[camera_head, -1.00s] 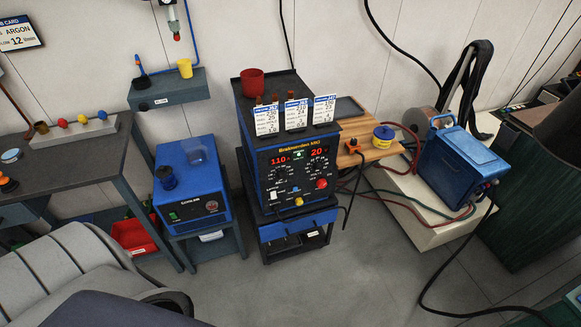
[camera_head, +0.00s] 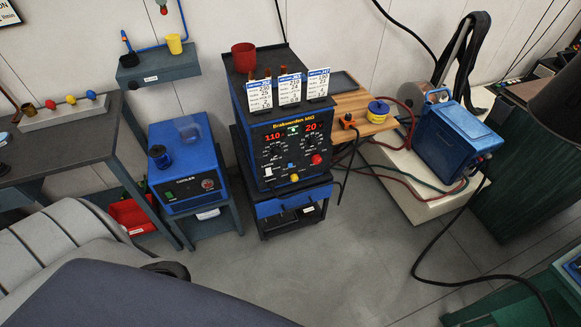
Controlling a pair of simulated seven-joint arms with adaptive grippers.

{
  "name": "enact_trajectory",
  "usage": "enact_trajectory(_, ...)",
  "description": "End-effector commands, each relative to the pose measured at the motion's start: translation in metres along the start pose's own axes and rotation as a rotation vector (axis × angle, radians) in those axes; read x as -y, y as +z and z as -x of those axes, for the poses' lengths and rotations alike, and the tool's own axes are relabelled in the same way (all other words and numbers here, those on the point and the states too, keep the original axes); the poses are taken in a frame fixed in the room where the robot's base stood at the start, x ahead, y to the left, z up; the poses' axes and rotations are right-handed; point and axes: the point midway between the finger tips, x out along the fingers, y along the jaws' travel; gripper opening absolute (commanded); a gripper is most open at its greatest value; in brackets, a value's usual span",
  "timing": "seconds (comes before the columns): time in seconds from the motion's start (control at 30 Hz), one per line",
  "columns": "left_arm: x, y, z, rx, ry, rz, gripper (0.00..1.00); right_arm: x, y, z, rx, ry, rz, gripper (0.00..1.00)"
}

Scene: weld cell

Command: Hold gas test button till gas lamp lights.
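The blue and black welding machine (camera_head: 290,148) stands in the middle of the view on a blue cart. Its front shows red digits reading about 110 and 20, a small green mark (camera_head: 293,130) between them, two dials, a white switch (camera_head: 268,171), a blue control (camera_head: 291,165), a yellow button (camera_head: 294,178) and a red knob (camera_head: 317,159). The labels are too small to tell which is the gas test button or the gas lamp. Neither gripper shows, and nothing touches the machine's front.
Three white cards (camera_head: 290,88) and a red cup (camera_head: 244,57) stand on the machine. A blue cooler (camera_head: 186,165) is left of it; a wooden board (camera_head: 365,118) and blue box (camera_head: 452,140) are right. A black cable crosses the floor, which is otherwise open in front.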

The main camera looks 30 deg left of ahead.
Motion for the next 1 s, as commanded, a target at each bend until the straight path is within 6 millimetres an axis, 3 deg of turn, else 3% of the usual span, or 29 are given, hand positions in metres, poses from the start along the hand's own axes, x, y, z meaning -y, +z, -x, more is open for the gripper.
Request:
enact_trajectory(0.03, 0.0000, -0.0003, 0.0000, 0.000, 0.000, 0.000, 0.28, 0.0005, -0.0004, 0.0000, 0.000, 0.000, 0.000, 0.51)
enact_trajectory(0.3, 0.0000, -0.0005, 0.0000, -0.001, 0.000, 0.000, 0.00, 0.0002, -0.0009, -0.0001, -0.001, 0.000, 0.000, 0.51)
enact_trajectory(1.0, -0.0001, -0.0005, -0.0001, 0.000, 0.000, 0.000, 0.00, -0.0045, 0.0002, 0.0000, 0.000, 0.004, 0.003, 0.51)
